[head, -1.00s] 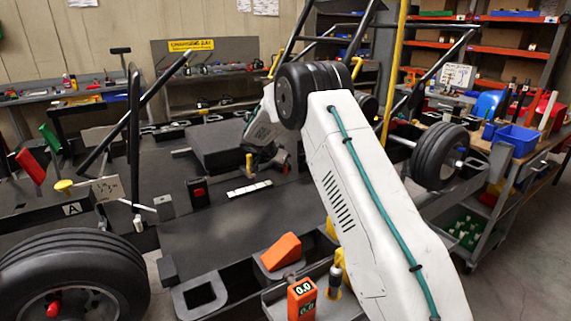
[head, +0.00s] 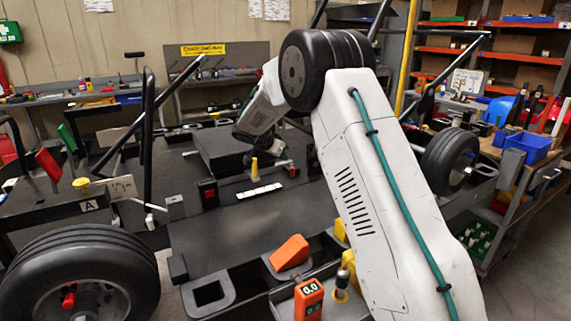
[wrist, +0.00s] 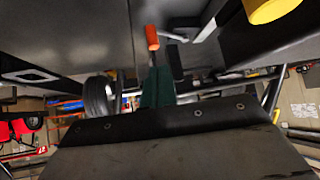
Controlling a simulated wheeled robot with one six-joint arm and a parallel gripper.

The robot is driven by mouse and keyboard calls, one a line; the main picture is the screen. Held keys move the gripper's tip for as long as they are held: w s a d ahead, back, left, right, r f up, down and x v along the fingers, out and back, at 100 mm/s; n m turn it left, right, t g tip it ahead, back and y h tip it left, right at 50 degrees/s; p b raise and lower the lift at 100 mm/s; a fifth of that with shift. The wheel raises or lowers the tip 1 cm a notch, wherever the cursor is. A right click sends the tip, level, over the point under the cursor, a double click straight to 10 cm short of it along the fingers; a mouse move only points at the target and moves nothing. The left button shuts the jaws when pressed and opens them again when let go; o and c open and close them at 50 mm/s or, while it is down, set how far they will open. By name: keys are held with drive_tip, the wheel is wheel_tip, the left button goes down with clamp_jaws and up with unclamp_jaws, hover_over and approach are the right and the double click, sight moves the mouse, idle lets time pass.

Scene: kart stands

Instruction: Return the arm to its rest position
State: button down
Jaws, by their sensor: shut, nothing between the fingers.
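My white arm rises from the lower right of the head view, bends at a black elbow joint and reaches down to the left. My gripper (head: 281,160) hangs at its end above the dark deck of the kart stand (head: 240,225). It is small and partly in shadow there; it looks shut with nothing held. In the wrist view a dark plate fills the bottom, with a dark green piece and an orange cylinder (wrist: 152,38) beyond it; I cannot tell whether the green piece is part of my gripper.
An orange wedge (head: 290,253) and an orange meter (head: 308,299) stand near my arm at the front. A short yellow pin (head: 254,170) stands close to my gripper. Black kart tubes (head: 148,125) rise at left, a tire (head: 78,275) sits front left, and a blue bin (head: 529,146) is at right.

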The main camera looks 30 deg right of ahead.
drive_tip(key=shift+w+d+f, duration=0.4)
drive_tip(key=shift+w+f, duration=0.15)
drive_tip(key=shift+w+d+f, duration=0.35)
drive_tip(key=shift+w+f, duration=0.15)
drive_tip(key=shift+f, duration=0.05)
